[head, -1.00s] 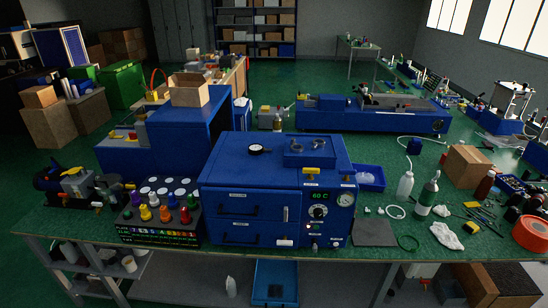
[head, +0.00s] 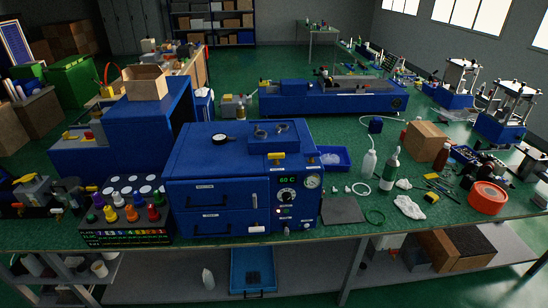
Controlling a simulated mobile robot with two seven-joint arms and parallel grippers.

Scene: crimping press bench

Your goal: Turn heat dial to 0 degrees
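The heat dial (head: 287,195) is a round knob with a light rim on the front panel of the blue oven-like box (head: 215,170). A small display (head: 287,180) just above it glows green and seems to read 60 C. I cannot make out where the dial's pointer stands. A white round gauge (head: 312,181) sits to the right of the dial, and small lamps and buttons are below it. Neither of my grippers is in view, and nothing touches the dial.
The box stands near the green bench's front edge (head: 360,231). A blue tray (head: 251,260) lies on the lower shelf.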

